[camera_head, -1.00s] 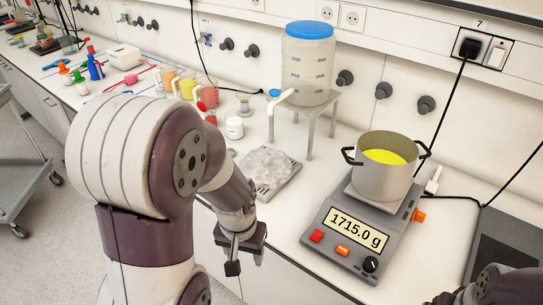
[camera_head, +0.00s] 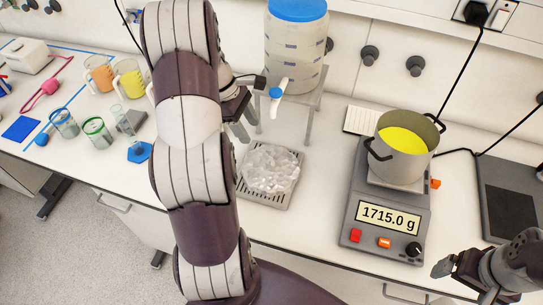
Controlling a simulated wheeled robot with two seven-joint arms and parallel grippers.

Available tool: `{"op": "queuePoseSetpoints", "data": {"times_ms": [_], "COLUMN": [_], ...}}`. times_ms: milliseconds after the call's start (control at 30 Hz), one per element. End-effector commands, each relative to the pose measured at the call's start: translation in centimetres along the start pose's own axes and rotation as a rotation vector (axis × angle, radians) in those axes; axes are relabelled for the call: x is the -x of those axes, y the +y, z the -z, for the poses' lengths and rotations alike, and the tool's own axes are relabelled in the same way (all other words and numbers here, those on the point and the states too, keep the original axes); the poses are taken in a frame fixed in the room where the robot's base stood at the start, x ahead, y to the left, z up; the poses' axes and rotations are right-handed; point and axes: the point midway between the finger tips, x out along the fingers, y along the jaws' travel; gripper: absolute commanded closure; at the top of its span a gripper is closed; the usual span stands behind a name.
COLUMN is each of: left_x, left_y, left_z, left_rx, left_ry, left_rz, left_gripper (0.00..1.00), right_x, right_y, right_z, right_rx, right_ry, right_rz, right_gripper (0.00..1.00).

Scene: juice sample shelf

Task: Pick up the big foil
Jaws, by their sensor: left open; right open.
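The big foil (camera_head: 271,168) looks like a crumpled, silvery-clear heap. It lies on a slotted grey tray (camera_head: 284,196) on the bench, below the tap of a large container. My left gripper (camera_head: 249,121) is open and empty, up and to the left of the foil in the picture and apart from it. My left arm runs up through the picture and hides the bench left of the tray. My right gripper (camera_head: 444,268) is at the lower right, right of the scale's front, empty and away from the foil.
A blue-lidded container (camera_head: 296,50) with a tap (camera_head: 280,92) stands on a metal stand (camera_head: 309,110) behind the foil. A scale (camera_head: 384,219) reading 1715.0 g carries a pot (camera_head: 403,150) of yellow liquid. Glasses and jugs stand left. Bench between tray and scale is clear.

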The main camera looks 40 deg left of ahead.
Motion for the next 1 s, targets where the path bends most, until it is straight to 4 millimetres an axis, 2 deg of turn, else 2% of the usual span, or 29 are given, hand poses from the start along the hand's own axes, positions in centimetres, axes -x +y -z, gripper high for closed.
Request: {"op": "queuePoseSetpoints", "data": {"times_ms": [267, 467, 633, 733, 1000], "left_x": [-6.0, -7.6, -10.4, -12.1, -12.7], "left_y": [-0.1, -0.1, -0.1, -0.1, 0.0], "left_z": [0.4, -0.1, -0.3, -0.2, -0.1], "left_rx": [0.02, 0.021, 0.022, 0.021, 0.02], "left_ry": [0.0, 0.0, -0.001, -0.001, 0.001], "left_rz": [0.003, 0.004, 0.008, 0.006, 0.002], "left_gripper": [0.44, 0.44, 0.44, 0.44, 0.44], "right_x": [-6.3, -5.6, -4.5, -4.5, -4.6], "right_y": [0.0, 0.0, 0.0, 0.0, 0.0], "right_z": [-0.8, -0.7, -0.5, -0.5, -0.6], "right_rx": [0.0, 0.0, 0.0, 0.0, 0.0], "right_ry": [-0.001, 0.0, 0.0, 0.0, 0.0], "right_rz": [0.0, 0.0, 0.0, 0.0, 0.0], "right_gripper": [0.06, 0.06, 0.06, 0.06, 0.06]}}
